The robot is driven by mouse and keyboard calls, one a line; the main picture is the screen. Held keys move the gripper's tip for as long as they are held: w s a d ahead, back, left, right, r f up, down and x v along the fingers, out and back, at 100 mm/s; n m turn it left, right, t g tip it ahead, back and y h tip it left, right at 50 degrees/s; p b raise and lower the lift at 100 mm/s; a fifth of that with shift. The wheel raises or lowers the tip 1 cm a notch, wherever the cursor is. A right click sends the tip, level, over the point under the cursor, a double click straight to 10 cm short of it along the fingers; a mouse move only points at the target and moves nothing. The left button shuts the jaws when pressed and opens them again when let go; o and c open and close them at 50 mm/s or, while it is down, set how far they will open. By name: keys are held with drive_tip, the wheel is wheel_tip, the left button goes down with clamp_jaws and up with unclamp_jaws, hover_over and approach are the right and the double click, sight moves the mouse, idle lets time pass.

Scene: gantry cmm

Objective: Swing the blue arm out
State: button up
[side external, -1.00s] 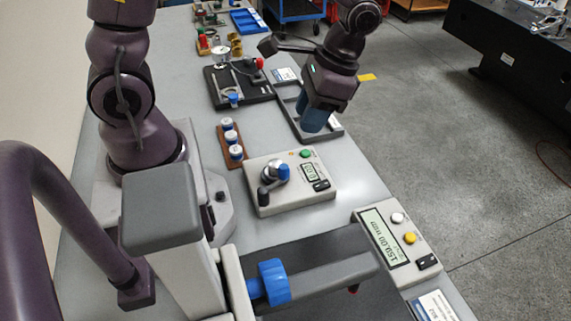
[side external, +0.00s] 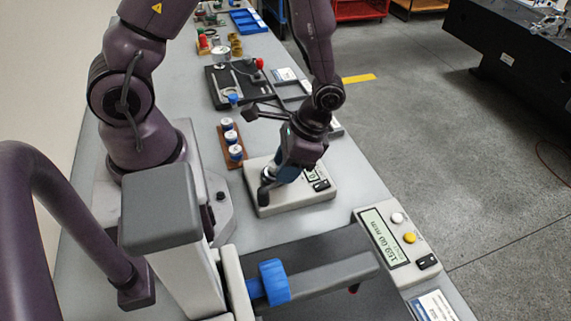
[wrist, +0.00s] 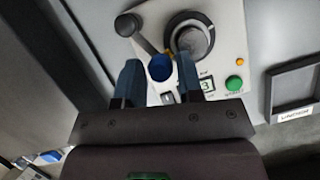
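The blue arm shows in the wrist view as a short blue piece with a round end (wrist: 160,68), beside a round grey metal knob (wrist: 190,38) on a pale instrument box (wrist: 232,50). A dark crank lever (wrist: 137,30) is on its other side. My gripper (wrist: 158,62) is open, its two dark blue fingers either side of the blue piece; I cannot tell whether either touches it. In the side view my gripper (side external: 284,174) is down over the box (side external: 300,197) and hides the blue piece and most of the knob.
A brown rack of white-and-blue pots (side external: 233,145) stands just behind the box. A black tray (side external: 240,85) lies further back. In front are a blue handwheel (side external: 273,282) with a grey beam (side external: 340,272) and a display panel (side external: 385,235).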

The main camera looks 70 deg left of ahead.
drive_tip(key=shift+s+f, duration=0.1)
drive_tip(key=shift+f, duration=0.1)
drive_tip(key=c, duration=0.6)
drive_tip(key=shift+w+d+m+y, duration=0.1)
drive_tip(key=shift+d+m+y, duration=0.25)
drive_tip(key=shift+m, duration=0.45)
drive_tip(key=shift+w+d+m+y, duration=0.1)
drive_tip(key=shift+d+m+y, duration=0.2)
drive_tip(key=shift+m, duration=0.5)
drive_tip(key=shift+d+m+t+y, duration=0.25)
drive_tip(key=shift+d+m, duration=0.2)
drive_tip(key=shift+m, duration=0.35)
drive_tip(key=shift+d+m+t+y, duration=0.25)
drive_tip(key=shift+d+m, duration=0.15)
drive_tip(key=shift+m, duration=0.4)
drive_tip(key=o, duration=0.6)
